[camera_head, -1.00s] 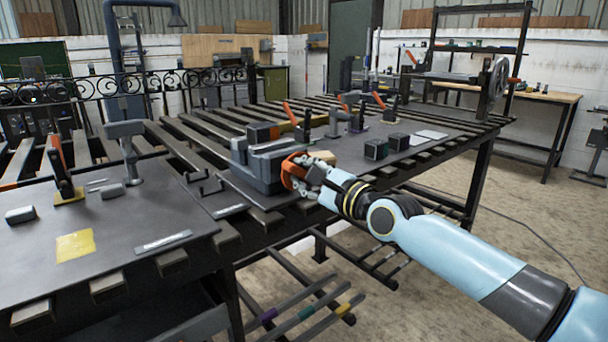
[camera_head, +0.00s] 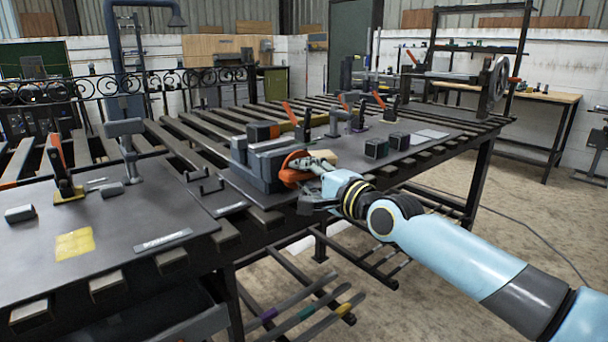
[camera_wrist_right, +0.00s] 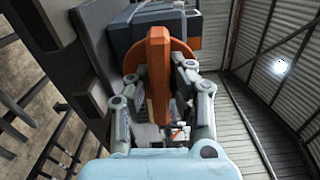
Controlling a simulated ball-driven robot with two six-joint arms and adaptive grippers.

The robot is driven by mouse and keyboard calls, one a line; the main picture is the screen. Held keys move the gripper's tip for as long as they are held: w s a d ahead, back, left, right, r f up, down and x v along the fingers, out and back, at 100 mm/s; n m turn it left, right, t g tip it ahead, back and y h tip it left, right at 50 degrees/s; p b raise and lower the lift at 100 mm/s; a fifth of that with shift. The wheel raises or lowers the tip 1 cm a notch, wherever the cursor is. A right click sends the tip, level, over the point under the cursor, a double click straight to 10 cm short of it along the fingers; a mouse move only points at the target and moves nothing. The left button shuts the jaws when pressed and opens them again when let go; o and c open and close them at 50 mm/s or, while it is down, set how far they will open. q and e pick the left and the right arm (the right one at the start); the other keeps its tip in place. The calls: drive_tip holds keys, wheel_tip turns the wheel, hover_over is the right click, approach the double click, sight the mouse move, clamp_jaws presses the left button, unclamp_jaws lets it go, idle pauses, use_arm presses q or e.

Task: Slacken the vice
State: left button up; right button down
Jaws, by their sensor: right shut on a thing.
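The grey vice (camera_head: 262,160) stands on the dark table plate near the front edge of the slatted bench. Its orange handwheel (camera_head: 291,170) is on the side facing my right arm. My right gripper (camera_head: 318,172) is shut on the handwheel. In the right wrist view the orange handwheel (camera_wrist_right: 157,75) stands edge-on between the two fingers (camera_wrist_right: 158,85), with the vice body (camera_wrist_right: 150,30) behind it. The vice's jaw opening is hard to make out from here. My left gripper does not show in either view.
Orange-handled toggle clamps (camera_head: 64,170) stand on the left plate and further back. Two dark blocks (camera_head: 377,148) sit on the plate right of the vice. Coloured bars (camera_head: 305,312) lie on a rack below. Open floor lies right of the bench.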

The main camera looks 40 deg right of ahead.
drive_tip(key=n, duration=0.3)
drive_tip(key=shift+f+n, duration=0.15)
drive_tip(key=shift+n, duration=0.25)
drive_tip(key=n+b, duration=0.1)
drive_tip(key=n, duration=0.2)
drive_tip(key=shift+f+n, duration=0.1)
drive_tip(key=shift+n, duration=0.2)
drive_tip(key=n+b, duration=0.2)
drive_tip(key=n, duration=0.4)
drive_tip(key=shift+d+f, duration=0.1)
drive_tip(key=shift+d, duration=0.05)
drive_tip(key=n+b, duration=0.2)
drive_tip(key=n, duration=0.4)
drive_tip(key=shift+d+n, duration=0.1)
drive_tip(key=shift+n, duration=0.2)
drive_tip(key=n+b, duration=0.1)
drive_tip(key=n, duration=0.3)
drive_tip(key=shift+b, duration=0.3)
drive_tip(key=shift+d+n+b, duration=0.1)
drive_tip(key=shift+n+b, duration=0.2)
drive_tip(key=shift+n, duration=0.4)
